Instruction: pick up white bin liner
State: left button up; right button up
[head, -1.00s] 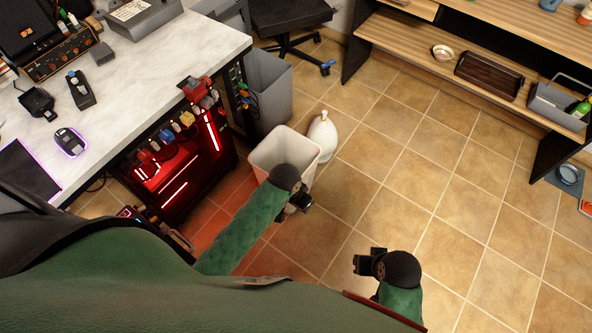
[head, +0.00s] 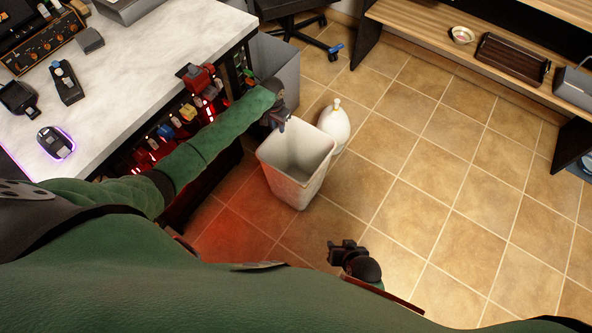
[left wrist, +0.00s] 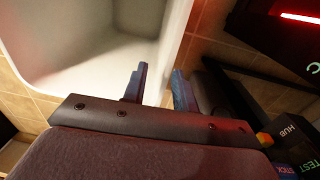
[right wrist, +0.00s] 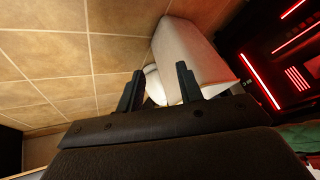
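A pale, open-topped white bin (head: 297,165) stands on the tiled floor and looks empty; I cannot tell whether a separate liner is in it. Behind it to the right stands a rounded white bag-like thing (head: 336,125) with a yellowish tip. My left gripper (head: 281,122) is at the bin's back-left rim. In the left wrist view the left gripper (left wrist: 157,72) has its fingers apart, with the bin wall's edge (left wrist: 176,40) between them; contact is unclear. My right gripper (head: 342,250) is open and empty above the floor, apart from the bin, also in the right wrist view (right wrist: 157,75).
A grey bin (head: 277,68) stands behind the left gripper. A white-topped counter (head: 120,85) with a red-lit cabinet (head: 165,150) below is at left. A wooden shelf unit (head: 430,28) is at the back right. Tiled floor (head: 440,190) at right is clear.

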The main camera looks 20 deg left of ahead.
aim_at(279, 137)
pick_arm(q)
jog(key=f, duration=0.2)
jog(key=w+f, duration=0.1)
jog(key=f, duration=0.4)
jog(key=shift+w, duration=0.15)
jog(key=shift+f, duration=0.55)
grip_shut()
pick_arm(e)
jog(key=f, duration=0.2)
jog(key=shift+a+f, duration=0.3)
jog(key=shift+f, duration=0.1)
